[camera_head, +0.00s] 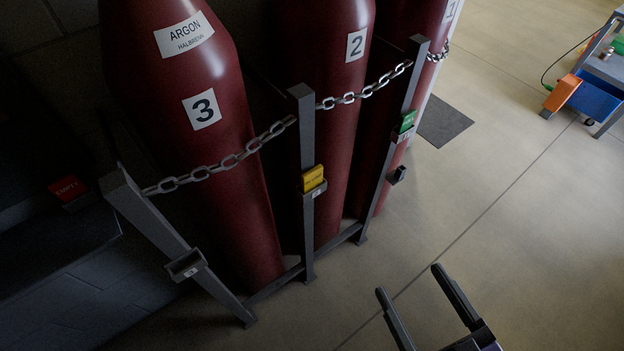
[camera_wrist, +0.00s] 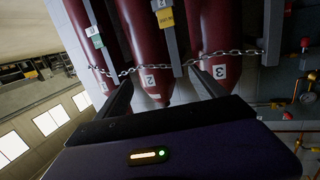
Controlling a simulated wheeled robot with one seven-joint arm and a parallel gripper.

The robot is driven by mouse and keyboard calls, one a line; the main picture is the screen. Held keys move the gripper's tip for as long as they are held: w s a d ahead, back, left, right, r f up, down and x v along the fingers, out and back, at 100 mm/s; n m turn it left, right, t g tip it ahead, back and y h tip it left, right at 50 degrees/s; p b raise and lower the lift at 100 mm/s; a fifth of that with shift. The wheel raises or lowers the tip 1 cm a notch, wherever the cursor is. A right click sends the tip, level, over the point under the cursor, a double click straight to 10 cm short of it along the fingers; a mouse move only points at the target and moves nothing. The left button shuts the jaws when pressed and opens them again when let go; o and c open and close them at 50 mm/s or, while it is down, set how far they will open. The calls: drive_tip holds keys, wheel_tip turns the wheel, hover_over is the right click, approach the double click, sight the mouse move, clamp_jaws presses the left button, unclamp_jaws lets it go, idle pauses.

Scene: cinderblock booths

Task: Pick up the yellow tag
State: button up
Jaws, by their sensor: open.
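The yellow tag (camera_head: 313,178) sits upright in a small grey holder (camera_head: 315,191) on the middle post of the cylinder rack. It also shows in the wrist view (camera_wrist: 165,17), at the top, on the post between cylinders 2 and 3. My gripper (camera_head: 408,279) is at the bottom of the head view, over the floor, right of the rack and apart from the tag. Its two dark fingers are spread with nothing between them. In the wrist view the fingers (camera_wrist: 158,85) reach up toward the cylinders.
Red cylinders (camera_head: 220,140) stand behind chains (camera_head: 235,158). A green tag (camera_head: 407,121) is on the right post and a red "EMPTY" tag (camera_head: 68,187) at far left. An empty holder (camera_head: 187,264) is on the left post. A cart (camera_head: 596,95) stands upper right. The floor between is clear.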

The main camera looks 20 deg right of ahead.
drive_tip(key=w+d, duration=0.2)
drive_tip(key=w, duration=1.1)
drive_tip(key=n+g+y+p, duration=0.2)
hover_over(314, 174)
drive_tip(key=s+d, duration=0.4)
drive_tip(key=s, duration=0.1)
wheel_tip(314, 174, down, 3)
drive_tip(key=a+f, duration=0.1)
drive_tip(key=a+f+n+g+y, duration=0.1)
drive_tip(key=f, duration=0.1)
drive_tip(key=w+a+f+y, duration=0.1)
drive_tip(key=f, duration=0.1)
drive_tip(key=shift+n+g, duration=0.3)
drive_tip(key=shift+g, duration=0.1)
drive_tip(key=shift+f+p+x, duration=0.15)
drive_tip(key=shift+p+x, duration=0.15)
drive_tip(key=shift+x, duration=1.05)
drive_tip(key=shift+f+p+x, duration=0.1)
drive_tip(key=shift+p+x, duration=0.2)
drive_tip(key=shift+x, duration=1.1)
drive_tip(key=shift+s, duration=0.1)
drive_tip(key=c, duration=1.3)
drive_tip(key=shift+c, duration=0.9)
drive_tip(key=shift+r, duration=0.15)
